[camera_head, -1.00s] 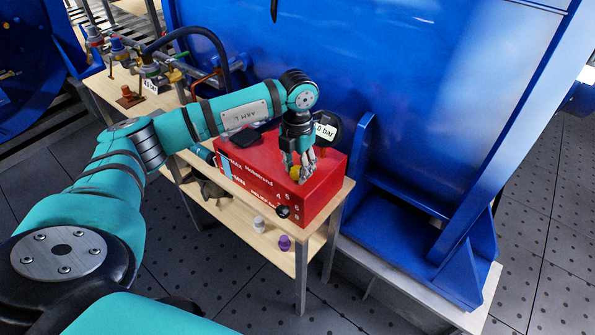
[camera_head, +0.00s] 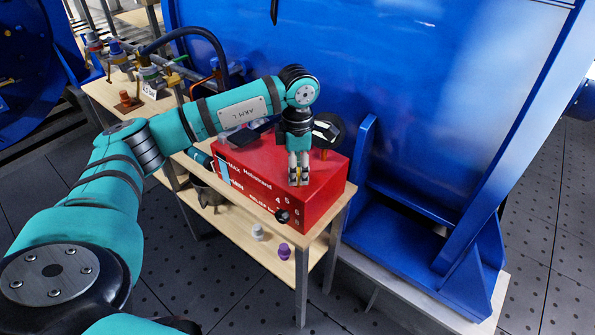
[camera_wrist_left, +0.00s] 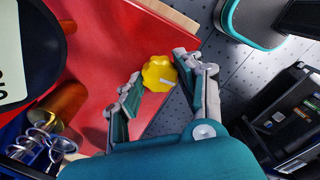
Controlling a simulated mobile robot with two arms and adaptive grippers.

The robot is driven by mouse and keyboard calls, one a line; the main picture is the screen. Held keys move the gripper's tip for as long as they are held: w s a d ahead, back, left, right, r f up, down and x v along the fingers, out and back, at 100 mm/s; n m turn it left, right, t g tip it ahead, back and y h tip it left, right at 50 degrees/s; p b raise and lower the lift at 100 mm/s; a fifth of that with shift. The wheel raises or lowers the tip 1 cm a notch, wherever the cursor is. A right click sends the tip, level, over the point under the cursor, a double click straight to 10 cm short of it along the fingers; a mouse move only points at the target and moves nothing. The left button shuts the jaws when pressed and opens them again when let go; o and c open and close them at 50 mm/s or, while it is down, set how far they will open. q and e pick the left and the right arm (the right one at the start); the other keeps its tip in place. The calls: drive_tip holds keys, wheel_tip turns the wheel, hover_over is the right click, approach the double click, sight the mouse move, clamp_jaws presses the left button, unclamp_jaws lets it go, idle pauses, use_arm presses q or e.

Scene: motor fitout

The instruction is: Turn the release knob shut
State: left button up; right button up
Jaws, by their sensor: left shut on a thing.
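A yellow lobed knob (camera_wrist_left: 158,74) with a white pointer mark sits at the red box (camera_head: 318,182), and I take it for the release knob. In the wrist view it lies between the two fingers of my left gripper (camera_wrist_left: 158,86). In the head view the left gripper (camera_head: 298,182) points down over the front right of the box top, and its fingers hide most of the knob. The left gripper is shut on the yellow knob. A black knob (camera_head: 282,216) is on the front face, beside printed numbers. My right gripper is not in view.
A black gauge (camera_head: 328,130) stands close behind the gripper. The box rests on a wooden bench (camera_head: 340,205) against a large blue machine (camera_head: 400,70). A white cap (camera_head: 257,231) and a purple one (camera_head: 284,251) are on the lower shelf. Valves and hoses fill the left end.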

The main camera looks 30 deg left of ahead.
sight(298, 171)
use_arm(q)
drive_tip(key=shift+r+m, duration=0.1)
drive_tip(key=shift+m, duration=0.5)
drive_tip(key=o, duration=1.1)
drive_tip(key=shift+o, duration=0.2)
wheel_tip(298, 171, up, 12)
